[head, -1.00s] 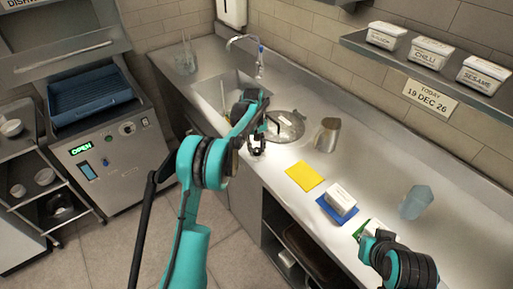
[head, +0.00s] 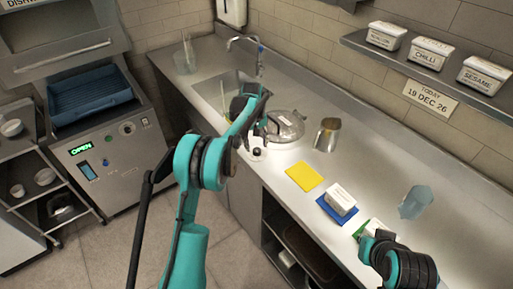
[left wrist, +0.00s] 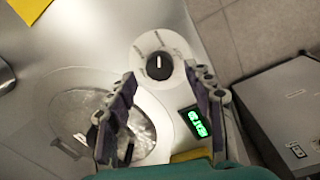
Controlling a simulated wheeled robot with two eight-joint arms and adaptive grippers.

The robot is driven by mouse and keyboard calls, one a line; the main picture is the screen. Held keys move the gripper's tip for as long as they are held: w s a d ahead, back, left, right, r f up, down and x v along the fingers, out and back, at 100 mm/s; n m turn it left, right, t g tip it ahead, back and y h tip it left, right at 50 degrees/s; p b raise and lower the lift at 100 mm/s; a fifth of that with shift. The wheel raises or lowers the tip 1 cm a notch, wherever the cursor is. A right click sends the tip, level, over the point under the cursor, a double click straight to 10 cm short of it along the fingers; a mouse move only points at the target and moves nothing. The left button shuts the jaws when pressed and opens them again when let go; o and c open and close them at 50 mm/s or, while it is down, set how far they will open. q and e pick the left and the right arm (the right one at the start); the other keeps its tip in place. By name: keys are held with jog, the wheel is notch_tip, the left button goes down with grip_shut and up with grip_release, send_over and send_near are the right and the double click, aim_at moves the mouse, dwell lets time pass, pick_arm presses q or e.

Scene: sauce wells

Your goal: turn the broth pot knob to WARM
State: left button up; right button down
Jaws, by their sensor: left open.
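The broth pot (head: 287,126) is a round lidded well set in the steel counter, and it also shows in the left wrist view (left wrist: 146,137). Its black knob (left wrist: 159,66) sits on a white dial (left wrist: 146,44) with small labels I cannot read. A white mark on the knob points toward the top of the wrist picture. The knob also shows in the head view (head: 257,152). My left gripper (head: 265,124) is open and empty, above and apart from the knob; its fingers (left wrist: 160,78) spread either side below it. My right gripper (head: 371,242) is at lower right; its jaws are unclear.
A green-lit display (left wrist: 195,121) sits beside the dial. A metal cup (head: 327,134), a yellow card (head: 304,177), a white tub (head: 341,199) on a blue card and a bluish translucent container (head: 415,202) stand along the counter. A sink (head: 211,92) lies left of the pot.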

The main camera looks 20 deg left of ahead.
aim_at(255, 150)
pick_arm(q)
notch_tip(255, 150, up, 10)
jog(key=shift+s+a+f, duration=0.15)
jog(key=shift+a+f, duration=0.05)
jog(key=shift+s, duration=0.1)
dwell(0.3)
jog(key=s+d+r+m+t+b, duration=0.15)
jog(key=s+r, duration=0.25)
jog(key=s, duration=0.6)
jog(key=s+d+r+m+t+b, duration=0.15)
jog(key=s+r, duration=0.25)
jog(key=s, duration=0.5)
jog(key=s+f+m+t, duration=0.1)
jog(key=s+f, duration=0.3)
jog(key=s, duration=0.5)
jog(key=s+f+m+t, duration=0.2)
jog(key=s+f, duration=0.3)
jog(key=s, duration=0.3)
jog(key=shift+s+d+f+m+t+y, duration=0.2)
jog(key=shift+s+m+t+y, duration=0.1)
jog(key=shift+s+t, duration=0.1)
